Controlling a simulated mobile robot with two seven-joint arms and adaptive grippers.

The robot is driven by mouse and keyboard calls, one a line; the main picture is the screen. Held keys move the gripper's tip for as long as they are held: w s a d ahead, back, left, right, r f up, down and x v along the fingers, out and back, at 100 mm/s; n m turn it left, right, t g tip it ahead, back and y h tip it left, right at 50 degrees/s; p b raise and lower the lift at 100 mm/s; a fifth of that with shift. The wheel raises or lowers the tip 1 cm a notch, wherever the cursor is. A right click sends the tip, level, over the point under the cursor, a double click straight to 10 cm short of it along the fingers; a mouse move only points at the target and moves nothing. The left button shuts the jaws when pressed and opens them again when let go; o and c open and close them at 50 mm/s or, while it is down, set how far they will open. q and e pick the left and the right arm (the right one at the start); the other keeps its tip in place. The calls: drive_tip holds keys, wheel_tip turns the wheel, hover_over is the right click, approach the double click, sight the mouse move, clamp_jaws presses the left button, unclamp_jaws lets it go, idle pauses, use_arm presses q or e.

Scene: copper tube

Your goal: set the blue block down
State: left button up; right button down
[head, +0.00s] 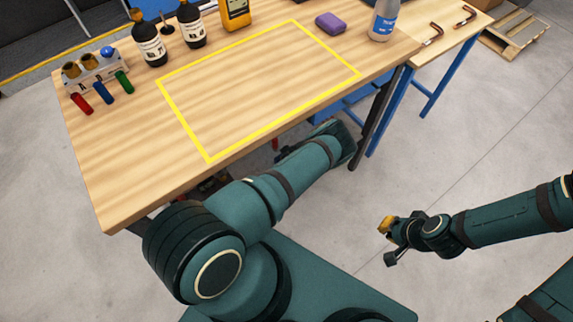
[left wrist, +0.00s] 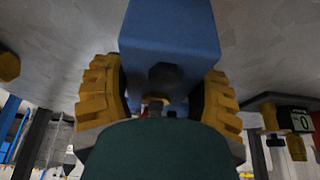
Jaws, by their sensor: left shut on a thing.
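The blue block (left wrist: 170,35) fills the top middle of the left wrist view. My left gripper (left wrist: 160,95) is shut on it, with a yellow ridged finger on each side. In the head view I cannot make out the block or the left gripper; my left arm reaches over to the table's near right edge. The wooden table (head: 130,185) carries a yellow outlined rectangle (head: 183,114) with nothing inside it. My right gripper (head: 390,226) is small, over the floor right of the table; its opening cannot be judged.
The near left tabletop is clear.

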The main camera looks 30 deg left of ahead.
use_arm(q)
drive_tip(key=shift+r, duration=0.15)
drive_tip(key=o, duration=1.3)
drive_tip(key=shift+o, duration=0.2)
drive_tip(key=p+v, duration=0.9)
drive_tip(key=v, duration=0.1)
drive_tip(key=shift+d+r, duration=0.15)
drive_tip(key=shift+r, duration=0.2)
drive_tip(key=shift+s+d+r+p, duration=0.15)
drive_tip(key=shift+d+r+p, duration=0.15)
drive_tip(key=shift+r+p, duration=0.25)
drive_tip(key=shift+s+f, duration=0.1)
